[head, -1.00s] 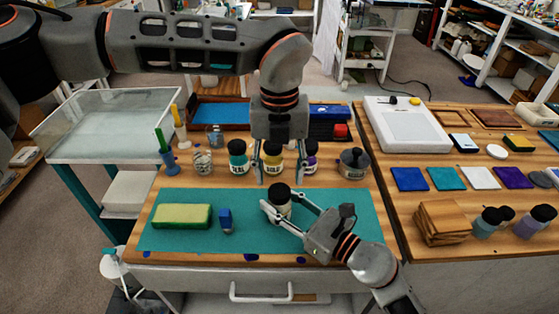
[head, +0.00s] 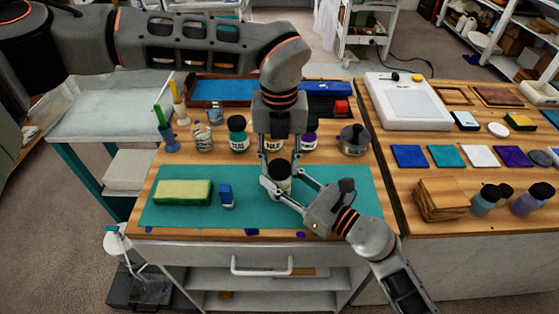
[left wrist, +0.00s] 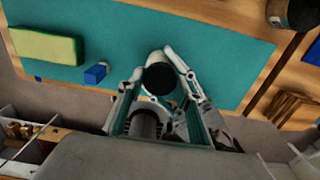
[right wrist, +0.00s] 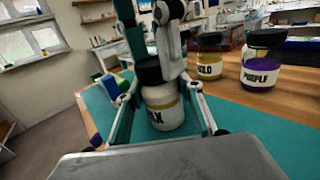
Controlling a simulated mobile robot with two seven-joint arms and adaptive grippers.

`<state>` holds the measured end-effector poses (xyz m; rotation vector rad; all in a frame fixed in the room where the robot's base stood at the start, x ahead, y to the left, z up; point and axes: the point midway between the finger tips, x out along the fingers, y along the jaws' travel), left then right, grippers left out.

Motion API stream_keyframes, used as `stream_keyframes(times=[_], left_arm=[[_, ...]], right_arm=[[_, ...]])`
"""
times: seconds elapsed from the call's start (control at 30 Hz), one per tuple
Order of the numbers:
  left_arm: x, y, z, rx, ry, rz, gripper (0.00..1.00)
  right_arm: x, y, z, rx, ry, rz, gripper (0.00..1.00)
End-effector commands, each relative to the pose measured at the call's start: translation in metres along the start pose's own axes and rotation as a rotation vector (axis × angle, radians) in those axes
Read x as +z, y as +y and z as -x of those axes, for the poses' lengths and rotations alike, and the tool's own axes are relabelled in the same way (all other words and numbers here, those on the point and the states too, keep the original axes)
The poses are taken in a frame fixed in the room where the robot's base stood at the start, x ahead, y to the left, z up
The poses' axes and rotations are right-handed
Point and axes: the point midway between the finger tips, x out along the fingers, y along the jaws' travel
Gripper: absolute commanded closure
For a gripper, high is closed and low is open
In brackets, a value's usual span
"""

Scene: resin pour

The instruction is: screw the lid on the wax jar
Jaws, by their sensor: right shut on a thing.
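The wax jar (head: 281,185) stands upright on the teal mat, pale with a label partly readable in the right wrist view (right wrist: 164,112). Its black lid (head: 281,167) sits on top; whether it is screwed tight I cannot tell. My right gripper (head: 284,187) is shut on the jar's body from the right, one finger on each side. My left gripper (head: 281,169) points down from above, its fingers open on either side of the lid. In the left wrist view the lid (left wrist: 158,78) shows from above between the fingers.
Behind stand a teal jar (head: 238,137), a gold jar (right wrist: 208,60), a purple jar (right wrist: 263,62) and a lidded pot (head: 354,140). The mat's right end is clear.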

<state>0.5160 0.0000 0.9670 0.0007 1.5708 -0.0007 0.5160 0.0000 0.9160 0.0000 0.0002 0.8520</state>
Motion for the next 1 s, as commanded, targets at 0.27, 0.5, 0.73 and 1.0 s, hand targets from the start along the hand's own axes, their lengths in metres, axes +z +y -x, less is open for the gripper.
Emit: stream_keyframes(times=[0.27, 0.5, 0.73, 1.0], left_arm=[[0.0, 0.0, 0.0004, 0.001, 0.0, -0.282, 0.91], [0.0002, 0.0001, 0.0002, 0.001, -0.001, -0.716, 0.91], [0.0002, 0.0003, -0.0006, 0.0, 0.0, -1.055, 0.91], [0.0002, 0.0002, -0.0006, 0.0, 0.0, -1.045, 0.49]], right_arm=[[0.0005, 0.0, -0.0001, 0.0, -0.001, 0.0, 1.0], [0.0005, 0.0, -0.0001, 0.0, -0.001, 0.0, 1.0], [0.0005, -0.0001, 0.0, 0.0, -0.001, 0.0, 1.0], [0.0005, -0.0001, 0.0, 0.0, -0.001, 0.0, 1.0]])
